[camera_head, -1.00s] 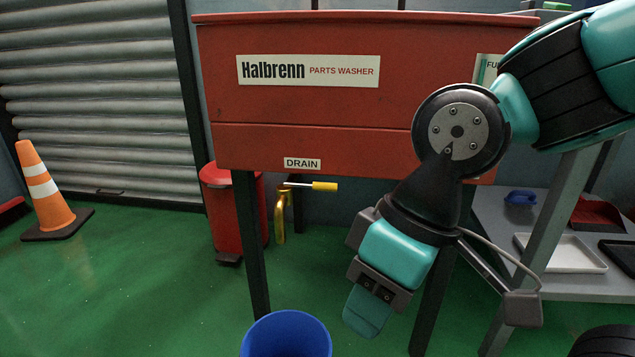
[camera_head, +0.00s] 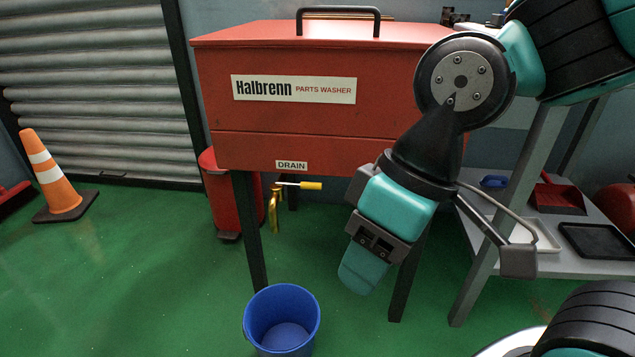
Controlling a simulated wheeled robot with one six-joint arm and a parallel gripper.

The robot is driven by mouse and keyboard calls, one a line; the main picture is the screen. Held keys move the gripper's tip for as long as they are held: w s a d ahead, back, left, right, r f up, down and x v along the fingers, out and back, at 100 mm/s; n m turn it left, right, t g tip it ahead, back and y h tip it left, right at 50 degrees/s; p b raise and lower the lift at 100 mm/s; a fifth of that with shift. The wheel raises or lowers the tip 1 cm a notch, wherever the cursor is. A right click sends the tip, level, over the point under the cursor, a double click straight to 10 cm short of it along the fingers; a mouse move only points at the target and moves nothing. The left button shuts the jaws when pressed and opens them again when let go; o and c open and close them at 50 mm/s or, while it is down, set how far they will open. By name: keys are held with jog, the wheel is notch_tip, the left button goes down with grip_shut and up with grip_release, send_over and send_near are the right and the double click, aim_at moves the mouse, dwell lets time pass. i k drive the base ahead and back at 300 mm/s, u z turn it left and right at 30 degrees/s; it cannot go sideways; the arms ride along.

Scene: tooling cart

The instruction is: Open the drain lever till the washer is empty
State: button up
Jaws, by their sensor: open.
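The red parts washer (camera_head: 300,125) stands on dark legs, with a DRAIN label on its lower front. The drain lever (camera_head: 305,185) has a yellow grip and points right, lying roughly level. It sits at the top of a brass drain pipe (camera_head: 273,210) under the washer. No liquid shows leaving the pipe. A blue bucket (camera_head: 283,318) stands on the floor in front, its bottom visible. My gripper (camera_head: 362,268) hangs in front of the washer, right of and below the lever, apart from it. It is open, seen mostly from one side, and holds nothing visible.
A red bin (camera_head: 222,205) stands left of the pipe behind a washer leg. A traffic cone (camera_head: 52,175) is far left. A grey shelf (camera_head: 590,265) with trays stands at right.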

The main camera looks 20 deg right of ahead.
aim_at(304, 185)
jog(key=k, duration=0.35)
jog(key=z, duration=2)
jog(key=i, duration=1.2)
jog(key=u, duration=2.35)
